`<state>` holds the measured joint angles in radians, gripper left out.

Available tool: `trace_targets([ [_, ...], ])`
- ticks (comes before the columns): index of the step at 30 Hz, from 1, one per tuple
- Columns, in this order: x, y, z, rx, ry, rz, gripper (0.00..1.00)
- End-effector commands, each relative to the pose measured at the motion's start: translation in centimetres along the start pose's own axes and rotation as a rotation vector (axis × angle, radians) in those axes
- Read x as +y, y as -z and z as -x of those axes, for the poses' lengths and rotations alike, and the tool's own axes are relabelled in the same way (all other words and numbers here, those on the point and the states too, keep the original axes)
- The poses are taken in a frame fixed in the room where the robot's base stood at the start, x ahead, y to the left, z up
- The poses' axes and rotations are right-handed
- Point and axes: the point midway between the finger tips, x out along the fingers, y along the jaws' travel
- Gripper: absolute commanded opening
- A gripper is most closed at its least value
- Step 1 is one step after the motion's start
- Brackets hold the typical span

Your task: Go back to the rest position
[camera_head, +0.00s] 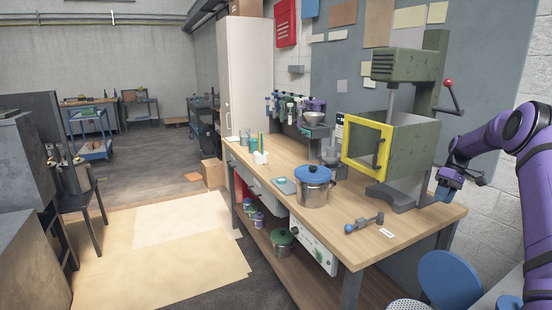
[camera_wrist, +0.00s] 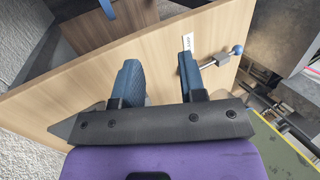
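My gripper (camera_head: 447,185) is at the right of the head view, by the table's right end and beside the green press with the yellow frame. In the wrist view, my gripper (camera_wrist: 160,72) has its two blue fingers apart, with only wooden tabletop showing between them. It holds nothing. The wooden table (camera_head: 405,237) lies below and in front of the fingers.
The green press (camera_head: 405,138) with a yellow-framed door (camera_head: 368,147) stands close to my gripper. A blue-knobbed metal tool (camera_head: 364,223) lies on the tabletop, and a blue-lidded pot (camera_head: 314,190) stands further left. A blue stool (camera_head: 449,278) is below the table's right end.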

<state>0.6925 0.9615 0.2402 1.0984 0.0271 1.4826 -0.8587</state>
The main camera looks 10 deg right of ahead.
Motion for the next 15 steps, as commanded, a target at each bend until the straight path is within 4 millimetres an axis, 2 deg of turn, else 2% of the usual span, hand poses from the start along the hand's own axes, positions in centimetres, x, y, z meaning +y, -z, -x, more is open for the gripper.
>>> trace_targets([
  [1,-2.2,0.4,1.4,-0.003,-0.029,-0.001,0.38],
  [6,-8.7,1.0,4.7,-0.005,-0.111,-0.02,0.38],
  [15,-20.2,0.1,8.8,0.024,-0.248,-0.058,0.38],
])
